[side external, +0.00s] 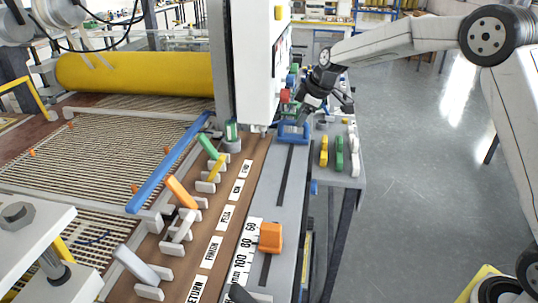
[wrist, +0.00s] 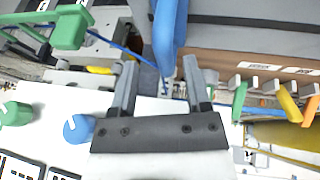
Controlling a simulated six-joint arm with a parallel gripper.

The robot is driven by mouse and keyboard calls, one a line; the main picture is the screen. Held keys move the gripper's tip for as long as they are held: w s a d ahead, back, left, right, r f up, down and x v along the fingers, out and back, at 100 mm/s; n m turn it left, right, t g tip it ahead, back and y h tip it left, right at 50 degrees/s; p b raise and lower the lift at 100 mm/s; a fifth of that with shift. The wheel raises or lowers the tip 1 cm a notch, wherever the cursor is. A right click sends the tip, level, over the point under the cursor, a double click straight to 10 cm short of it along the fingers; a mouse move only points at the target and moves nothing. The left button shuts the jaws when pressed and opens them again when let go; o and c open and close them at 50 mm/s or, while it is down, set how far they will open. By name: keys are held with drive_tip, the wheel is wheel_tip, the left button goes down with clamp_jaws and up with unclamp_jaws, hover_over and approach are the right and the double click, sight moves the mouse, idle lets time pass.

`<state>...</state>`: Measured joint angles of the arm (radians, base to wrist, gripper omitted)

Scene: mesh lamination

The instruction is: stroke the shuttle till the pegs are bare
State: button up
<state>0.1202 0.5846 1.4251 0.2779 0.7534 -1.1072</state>
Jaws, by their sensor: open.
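A blue handle-like block (side external: 293,132), likely the shuttle, sits at the far end of a slotted grey rail (side external: 283,205). My gripper (side external: 303,104) is just above it, in front of the white cabinet. In the wrist view my gripper (wrist: 159,65) has its two fingers apart, with a blue upright part (wrist: 166,35) between or beyond them. I cannot tell whether they touch it. Small orange pegs (side external: 166,150) stand on the slatted bed (side external: 95,155). An orange block (side external: 270,237) sits lower on the rail.
Coloured levers, one orange (side external: 181,191), line the brown labelled board (side external: 232,205). A blue bar (side external: 168,164) and yellow roller (side external: 135,74) cross the bed. Upright green (side external: 339,153) and yellow (side external: 324,151) pieces stand right of the rail. The rail's middle is clear.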

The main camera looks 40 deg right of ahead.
drive_tip(key=v, duration=0.6)
drive_tip(key=shift+r, duration=0.35)
drive_tip(key=shift+s+d, duration=0.1)
drive_tip(key=shift+s, duration=0.05)
drive_tip(key=s+a+f+m, duration=0.1)
drive_tip(key=s+f+m, duration=0.2)
drive_tip(key=s, duration=0.6)
drive_tip(key=s+a+f+m+g+h, duration=0.1)
drive_tip(key=s+a+f+m, duration=0.1)
drive_tip(key=s+f, duration=0.5)
drive_tip(key=s+a+f+m+g, duration=0.1)
drive_tip(key=s+f+m, duration=0.3)
drive_tip(key=s, duration=0.8)
drive_tip(key=shift+a+f+h, duration=0.3)
drive_tip(key=shift+a+f, duration=0.1)
drive_tip(key=shift+f, duration=0.4)
